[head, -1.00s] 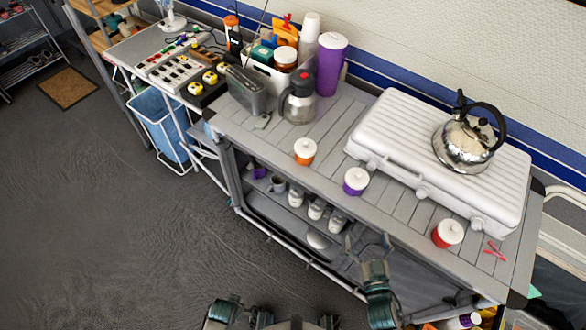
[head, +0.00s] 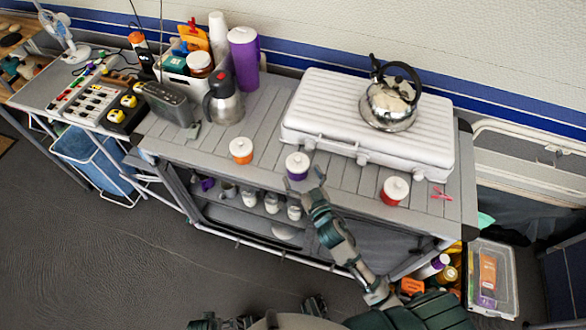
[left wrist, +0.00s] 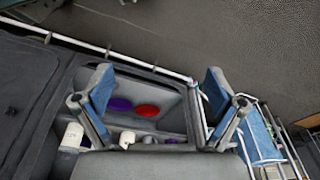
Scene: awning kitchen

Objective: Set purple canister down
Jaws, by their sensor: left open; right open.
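The purple canister (head: 297,166) has a white lid and stands upright on the grey slatted counter (head: 262,118), near its front edge. My right gripper (head: 305,183) is open at the near side of the purple canister, with its fingertips close to it. I cannot tell if they touch it. My left gripper (left wrist: 158,88) is open in the left wrist view, with nothing held between its fingers. Below it is a shelf area with a purple item (left wrist: 120,104) and a red item (left wrist: 147,111).
An orange canister (head: 241,150) stands left of the purple one and a red canister (head: 394,190) right. Behind are a white case (head: 365,121) with a kettle (head: 388,105) and a steel jug (head: 222,102). Pink clips (head: 441,193) lie near the counter's right end.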

